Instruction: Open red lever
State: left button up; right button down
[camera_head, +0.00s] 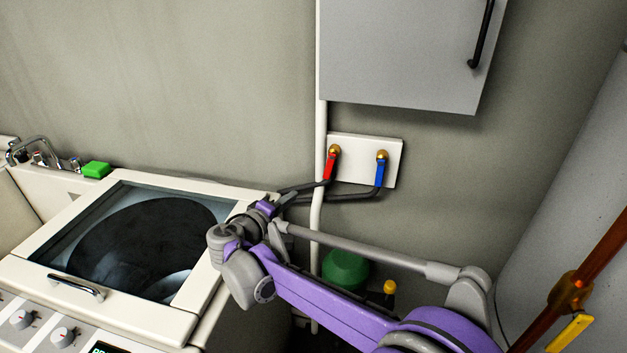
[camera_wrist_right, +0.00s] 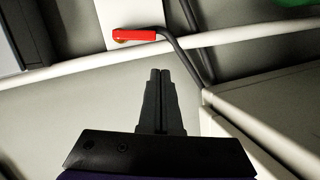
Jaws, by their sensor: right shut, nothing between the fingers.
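The red lever (camera_head: 330,166) hangs down from a brass valve on a white wall plate (camera_head: 366,160). A blue lever (camera_head: 380,172) hangs beside it on the right. My right gripper (camera_head: 287,199) is below and left of the red lever, apart from it, near the washer's back right corner. In the right wrist view my right gripper (camera_wrist_right: 160,75) is shut and empty, its fingertips pointing toward the red lever (camera_wrist_right: 134,35), which lies ahead and slightly left. My left gripper is not in view.
A white top-loading washer (camera_head: 190,318) with a glass lid stands at left. Dark hoses (camera_head: 345,197) run below the levers. A white pipe (camera_head: 321,130) runs down the wall. A grey cabinet (camera_head: 400,50) hangs above. A copper pipe (camera_head: 595,262) is at right.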

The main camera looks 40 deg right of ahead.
aim_at(325, 173)
jog(key=w+d+h, duration=0.1)
jog(key=w+d, duration=0.3)
jog(key=d, duration=0.7)
jog(key=shift+w+d+t+h, duration=0.2)
jog(key=shift+t+h, duration=0.1)
jog(key=shift+t, duration=0.1)
jog(key=shift+s+d+f+n, duration=0.35)
jog(key=shift+s+d+n, duration=0.25)
jog(key=shift+s+n, duration=0.2)
jog(key=v, duration=1.1)
jog(key=shift+b, duration=0.4)
